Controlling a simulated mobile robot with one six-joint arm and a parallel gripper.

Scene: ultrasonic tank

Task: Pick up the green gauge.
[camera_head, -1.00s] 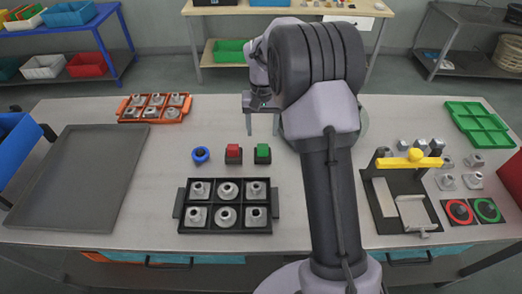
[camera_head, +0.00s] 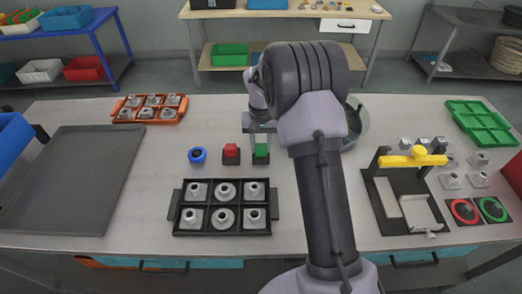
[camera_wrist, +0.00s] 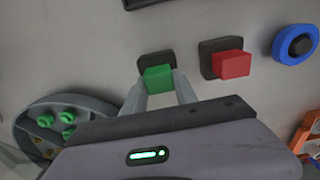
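The green gauge (camera_head: 261,150) is a small green block on a dark square base, beside a similar red block. It also shows in the wrist view (camera_wrist: 158,78), between my two fingertips. My gripper (camera_head: 260,138) points down over it, with one finger on each side. In the wrist view my gripper (camera_wrist: 160,83) looks open, with the fingers spread about as wide as the block. Whether the fingers touch it I cannot tell. The gauge still appears to sit at its base.
The red block (camera_head: 231,150) and a blue ring (camera_head: 197,155) stand close by on the left. A black tray of metal parts (camera_head: 273,205) lies in front. A round grey fixture with green knobs (camera_wrist: 75,112) is on the other side. A yellow-handled fixture (camera_head: 412,159) stands right.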

